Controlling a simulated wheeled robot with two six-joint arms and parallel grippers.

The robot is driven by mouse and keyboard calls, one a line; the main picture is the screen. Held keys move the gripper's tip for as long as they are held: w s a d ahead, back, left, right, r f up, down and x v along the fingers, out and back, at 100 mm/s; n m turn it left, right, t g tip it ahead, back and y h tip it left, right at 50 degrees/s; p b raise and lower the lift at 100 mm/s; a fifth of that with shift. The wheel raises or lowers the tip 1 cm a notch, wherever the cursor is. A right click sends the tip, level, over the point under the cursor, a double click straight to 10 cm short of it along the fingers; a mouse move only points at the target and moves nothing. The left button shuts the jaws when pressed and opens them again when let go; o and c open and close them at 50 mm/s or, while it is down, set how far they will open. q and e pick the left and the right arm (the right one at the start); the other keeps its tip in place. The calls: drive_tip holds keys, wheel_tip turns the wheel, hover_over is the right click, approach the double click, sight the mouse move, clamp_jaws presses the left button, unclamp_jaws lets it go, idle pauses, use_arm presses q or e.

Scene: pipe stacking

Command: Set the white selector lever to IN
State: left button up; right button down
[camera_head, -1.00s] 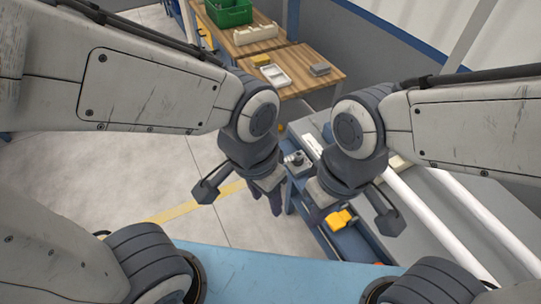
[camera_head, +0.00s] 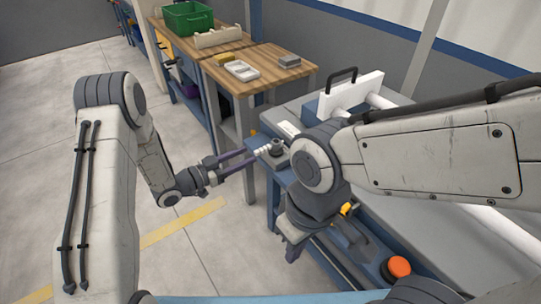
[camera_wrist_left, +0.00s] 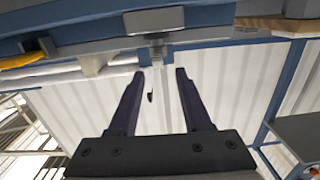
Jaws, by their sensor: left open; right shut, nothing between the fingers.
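The white selector lever (camera_head: 262,151) is a small, pale, ribbed piece beside a dark round knob (camera_head: 278,147) on the corner of the grey bench. Its lettering is too small to read, so I cannot tell its setting. My left gripper (camera_head: 251,157) is open, with its dark fingers pointing right at the lever. In the left wrist view, a pale ribbed piece (camera_wrist_left: 157,56) shows just beyond and between the open fingertips (camera_wrist_left: 160,75); I cannot tell whether they touch it. My right gripper (camera_head: 290,252) is shut and empty, pointing down in front of the bench.
A white block with a black handle (camera_head: 350,92) and white pipes (camera_head: 385,103) lie on the grey bench (camera_head: 405,210). A blue shelf below holds an orange-capped item (camera_head: 398,267). A wooden table (camera_head: 262,80) with a white tray (camera_head: 242,70) stands behind. Floor at left is clear.

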sight(268, 148)
use_arm(q)
drive_tip(key=shift+s+a+f+h, duration=0.15)
drive_tip(key=shift+f+h, duration=0.1)
drive_tip(key=shift+h, duration=0.15)
drive_tip(key=shift+d, duration=0.2)
drive_tip(key=x, duration=0.9)
drive_tip(key=shift+w+d+r+p, duration=0.1)
drive_tip(key=shift+w+d+p, duration=0.2)
drive_tip(key=shift+p, duration=0.05)
clamp_jaws()
idle(0.5)
